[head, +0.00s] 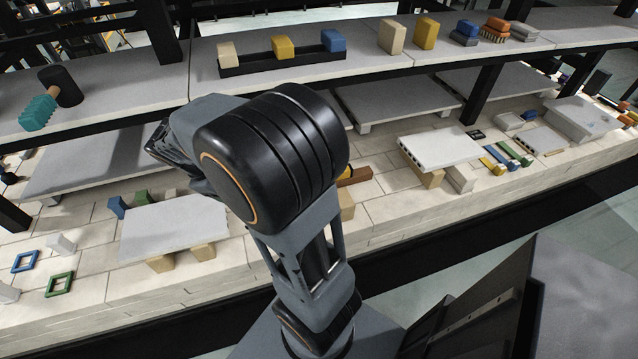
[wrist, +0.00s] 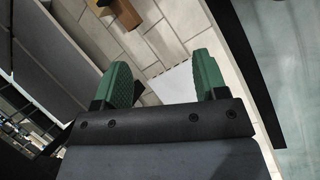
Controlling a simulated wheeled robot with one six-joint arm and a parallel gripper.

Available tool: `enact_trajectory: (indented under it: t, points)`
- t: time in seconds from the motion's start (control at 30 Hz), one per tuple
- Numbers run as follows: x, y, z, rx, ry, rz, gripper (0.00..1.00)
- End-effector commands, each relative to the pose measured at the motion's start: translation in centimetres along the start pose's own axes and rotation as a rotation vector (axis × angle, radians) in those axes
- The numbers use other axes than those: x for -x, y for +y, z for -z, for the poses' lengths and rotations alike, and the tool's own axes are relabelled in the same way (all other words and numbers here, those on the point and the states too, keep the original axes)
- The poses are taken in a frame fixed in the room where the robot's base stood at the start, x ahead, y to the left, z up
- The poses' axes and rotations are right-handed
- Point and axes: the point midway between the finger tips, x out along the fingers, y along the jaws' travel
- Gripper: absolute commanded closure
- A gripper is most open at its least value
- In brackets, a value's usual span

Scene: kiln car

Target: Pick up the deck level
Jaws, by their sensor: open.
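I cannot pick out the deck level for certain. A brown-orange bar (head: 354,176) lies on the pale brick deck (head: 375,208), partly hidden behind my arm in the head view. In the wrist view a tan and brown piece (wrist: 142,14) lies at the top edge, cut off by the frame; I cannot tell if it is the same thing. My gripper (wrist: 158,82) shows its two green fingers wide apart with nothing between them. A white slab (wrist: 174,84) lies beyond and below them. In the head view my arm hides the fingers.
White slabs on blocks stand at left (head: 175,228) and right (head: 440,148) of the deck. An upper shelf (head: 365,62) carries a black tray (head: 280,62) with several blocks. A black mallet (head: 68,88) lies on the shelf's left. Black posts rise between shelves.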

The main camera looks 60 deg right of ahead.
Motion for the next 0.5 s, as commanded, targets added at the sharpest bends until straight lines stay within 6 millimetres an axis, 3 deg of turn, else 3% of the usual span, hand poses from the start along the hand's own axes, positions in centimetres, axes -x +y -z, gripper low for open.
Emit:
enact_trajectory:
  t: [0.03,0.2,0.5]
  points:
    - [-2.9,1.3,1.3,0.066,-0.096,-0.020,0.34]
    - [-9.1,5.7,3.8,0.280,-0.373,-0.084,0.34]
    - [-16.7,9.8,6.0,0.507,-0.679,-0.120,0.34]
